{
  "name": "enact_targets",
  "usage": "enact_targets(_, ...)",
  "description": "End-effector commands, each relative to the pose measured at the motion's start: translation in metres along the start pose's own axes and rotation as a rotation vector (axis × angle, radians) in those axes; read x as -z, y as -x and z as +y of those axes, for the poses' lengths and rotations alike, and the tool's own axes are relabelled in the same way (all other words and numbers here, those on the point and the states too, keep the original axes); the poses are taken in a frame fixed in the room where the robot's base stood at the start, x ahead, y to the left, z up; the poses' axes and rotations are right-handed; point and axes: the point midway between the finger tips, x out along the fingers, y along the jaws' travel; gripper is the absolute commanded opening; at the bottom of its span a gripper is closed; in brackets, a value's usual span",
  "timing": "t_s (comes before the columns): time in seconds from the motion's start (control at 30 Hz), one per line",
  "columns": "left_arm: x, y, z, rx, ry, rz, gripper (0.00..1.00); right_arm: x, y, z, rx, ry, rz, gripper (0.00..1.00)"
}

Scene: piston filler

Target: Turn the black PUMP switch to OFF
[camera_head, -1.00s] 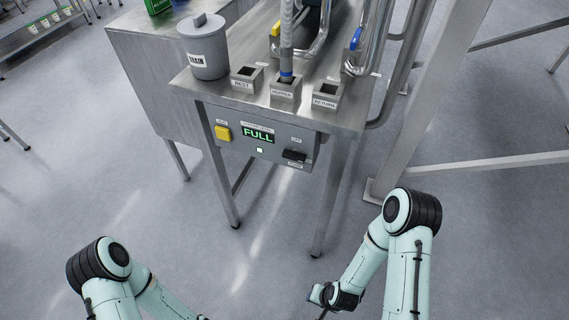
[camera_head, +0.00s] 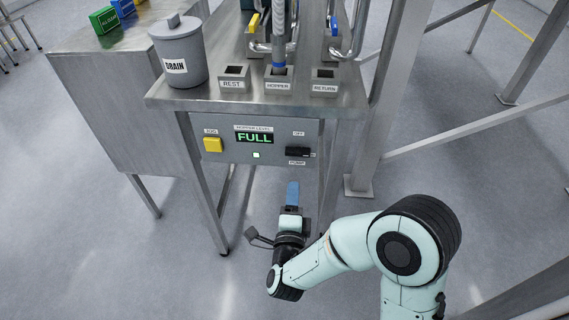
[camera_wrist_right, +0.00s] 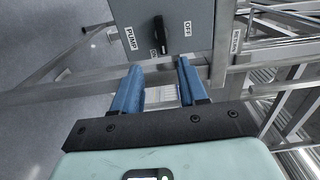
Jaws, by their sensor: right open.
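The black PUMP switch (camera_head: 298,152) is on the right of the grey control panel (camera_head: 225,160), between an OFF label above and a PUMP label below. Its handle lies crosswise in the head view. In the right wrist view the switch (camera_wrist_right: 159,36) sits between PUMP at left and OFF at right, just beyond the fingertips. My right gripper (camera_head: 292,184) is below the switch in the head view, apart from it. Its blue fingers (camera_wrist_right: 159,66) are open, with nothing between them. My left gripper is out of view.
The panel also has a yellow button (camera_head: 212,145) and a green FULL display (camera_head: 254,138). Above is a steel table (camera_head: 205,97) with a DRAIN pot (camera_head: 181,50) and a hose in the HOPPER socket. Table legs and a steel frame post (camera_head: 385,110) flank my right arm.

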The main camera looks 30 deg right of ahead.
Motion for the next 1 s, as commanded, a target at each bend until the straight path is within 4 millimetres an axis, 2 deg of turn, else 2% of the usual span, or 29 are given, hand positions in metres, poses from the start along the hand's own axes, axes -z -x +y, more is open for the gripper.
enact_targets(0.17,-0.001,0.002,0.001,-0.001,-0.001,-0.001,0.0,0.002,-0.014,-0.004,0.009,-0.012,0.01,0.43)
enact_targets(0.5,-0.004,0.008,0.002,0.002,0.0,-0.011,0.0,0.002,-0.084,-0.004,0.008,-0.007,0.008,0.43)
enact_targets(0.7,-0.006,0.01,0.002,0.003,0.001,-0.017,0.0,0.002,-0.117,-0.004,0.008,-0.008,0.006,0.43)
enact_targets(0.83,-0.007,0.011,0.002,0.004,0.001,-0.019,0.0,0.002,-0.128,-0.003,0.006,-0.008,0.005,0.43)
enact_targets(1.0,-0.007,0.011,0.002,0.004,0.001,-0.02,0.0,0.002,-0.134,-0.003,0.006,-0.007,0.005,0.43)
